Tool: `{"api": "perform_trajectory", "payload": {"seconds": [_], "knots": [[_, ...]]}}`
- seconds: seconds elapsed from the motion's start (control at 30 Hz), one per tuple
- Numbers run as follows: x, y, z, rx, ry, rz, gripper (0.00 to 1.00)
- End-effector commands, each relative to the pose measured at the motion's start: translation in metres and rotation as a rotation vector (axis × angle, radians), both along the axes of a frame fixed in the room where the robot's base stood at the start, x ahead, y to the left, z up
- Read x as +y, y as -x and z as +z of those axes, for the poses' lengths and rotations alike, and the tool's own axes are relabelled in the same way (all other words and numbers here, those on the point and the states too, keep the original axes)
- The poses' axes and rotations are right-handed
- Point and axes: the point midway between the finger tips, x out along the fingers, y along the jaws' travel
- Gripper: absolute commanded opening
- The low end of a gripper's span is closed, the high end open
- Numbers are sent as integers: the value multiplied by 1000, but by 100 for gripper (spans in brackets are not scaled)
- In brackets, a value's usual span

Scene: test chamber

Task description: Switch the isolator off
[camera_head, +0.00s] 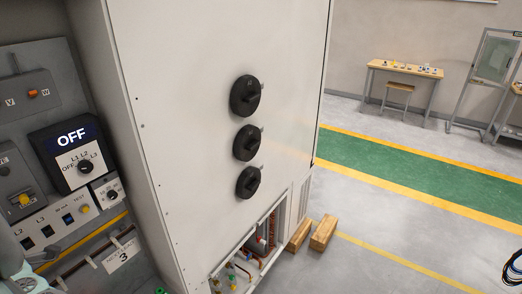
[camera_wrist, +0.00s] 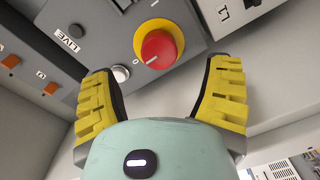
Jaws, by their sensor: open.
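A red rotary knob (camera_wrist: 160,50) on a round yellow plate, which looks like the isolator, sits on a grey panel (camera_wrist: 105,45) in the wrist view. A short white line marks the knob's lower left part. The label LIVE and a pale round lamp (camera_wrist: 121,73) are left of it. My gripper (camera_wrist: 165,68) is open, its yellow fingers on either side of the knob in the picture; the space between them looks empty. I see no contact. In the head view part of my arm shows at the lower left; the red knob is not visible there.
Open floor (camera_head: 400,215) lies farther right.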

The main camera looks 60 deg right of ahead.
Motion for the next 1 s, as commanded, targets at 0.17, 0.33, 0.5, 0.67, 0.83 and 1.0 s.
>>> {"api": "perform_trajectory", "payload": {"seconds": [0.17,0.33,0.5,0.67,0.83,1.0], "knots": [[-2,29,1,0,0,-1,77],[-2,49,1,0,-1,-2,77],[-1,61,3,-2,-2,-2,77],[-1,64,3,-2,-1,-3,77],[-1,64,3,-3,-1,-3,77],[-2,69,6,-1,0,-4,77]]}}
